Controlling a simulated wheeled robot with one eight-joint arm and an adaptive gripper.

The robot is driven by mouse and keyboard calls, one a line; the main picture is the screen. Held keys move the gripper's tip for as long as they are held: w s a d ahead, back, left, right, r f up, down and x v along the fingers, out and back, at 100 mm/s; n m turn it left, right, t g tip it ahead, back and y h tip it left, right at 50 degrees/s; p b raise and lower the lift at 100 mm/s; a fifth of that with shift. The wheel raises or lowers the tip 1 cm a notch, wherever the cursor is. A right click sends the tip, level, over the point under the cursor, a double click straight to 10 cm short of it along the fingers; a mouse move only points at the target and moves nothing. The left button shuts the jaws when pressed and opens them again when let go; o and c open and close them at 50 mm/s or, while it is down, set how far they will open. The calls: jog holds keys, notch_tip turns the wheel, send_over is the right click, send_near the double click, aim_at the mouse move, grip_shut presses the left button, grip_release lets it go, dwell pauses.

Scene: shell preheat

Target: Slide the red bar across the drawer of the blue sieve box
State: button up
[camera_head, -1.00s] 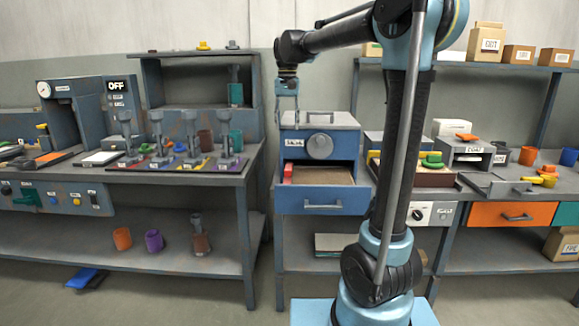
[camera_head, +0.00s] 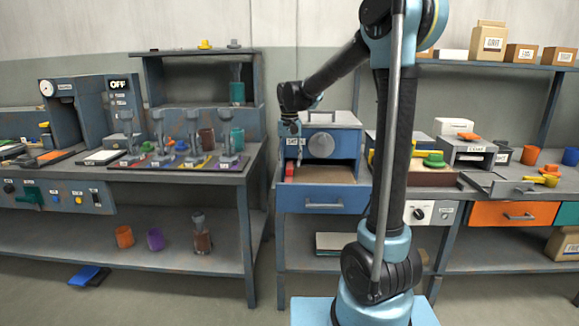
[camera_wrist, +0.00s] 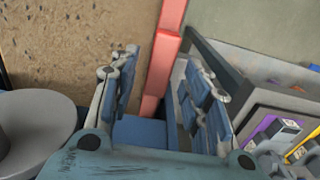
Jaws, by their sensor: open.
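The blue sieve box (camera_head: 345,143) stands on the bench in the head view, with a grey top and a round grey knob on its front. Its drawer (camera_head: 325,201) is pulled out, and its brown speckled floor fills the upper left of the wrist view (camera_wrist: 70,40). The red bar (camera_head: 289,171) stands at the drawer's left side. In the wrist view the red bar (camera_wrist: 163,68) runs down between the two blue fingers. My gripper (camera_wrist: 158,85) is open, with one finger over the drawer floor and the other near the drawer's side wall. Whether the fingers touch the bar cannot be told.
The round knob (camera_wrist: 40,125) is close at the lower left of the wrist view. A left bench (camera_head: 190,170) holds several grey presses and coloured cups. To the right are a green piece (camera_head: 434,160), a grey box and an orange drawer (camera_head: 510,213).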

jog(key=shift+f, duration=1.1)
jog(key=shift+c, duration=0.5)
grip_shut()
